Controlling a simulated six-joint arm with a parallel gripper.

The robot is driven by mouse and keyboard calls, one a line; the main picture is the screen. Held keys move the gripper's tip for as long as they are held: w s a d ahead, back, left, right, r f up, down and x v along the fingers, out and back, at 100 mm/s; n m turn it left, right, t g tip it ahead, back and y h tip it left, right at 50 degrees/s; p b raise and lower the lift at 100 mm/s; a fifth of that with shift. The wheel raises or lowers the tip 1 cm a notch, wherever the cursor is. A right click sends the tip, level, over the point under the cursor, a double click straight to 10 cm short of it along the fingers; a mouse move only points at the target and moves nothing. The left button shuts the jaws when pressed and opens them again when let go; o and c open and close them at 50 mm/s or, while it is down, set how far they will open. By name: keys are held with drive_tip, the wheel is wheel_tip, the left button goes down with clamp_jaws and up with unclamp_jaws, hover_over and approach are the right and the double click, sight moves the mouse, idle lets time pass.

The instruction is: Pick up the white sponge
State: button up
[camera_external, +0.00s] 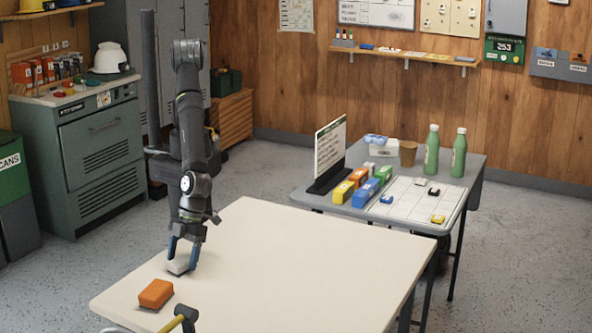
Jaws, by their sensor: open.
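The white sponge (177,267) lies on the cream table (300,250), near its left edge. My gripper (181,258) points down right over it, with its blue fingertips low on either side of the sponge. The gripper is open. The fingers hide part of the sponge, and I cannot tell whether they touch it.
An orange sponge-like block (156,293) lies on the table just in front of the white sponge. A hammer (182,317) with a yellow handle is at the front edge. The table's middle and right are clear. A grey table (470,166) with bottles and boxes stands behind.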

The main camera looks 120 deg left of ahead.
drive_tip(key=shift+f, duration=0.2)
drive_tip(key=c, duration=1.1)
drive_tip(key=shift+o, duration=0.2)
drive_tip(key=shift+r, duration=0.1)
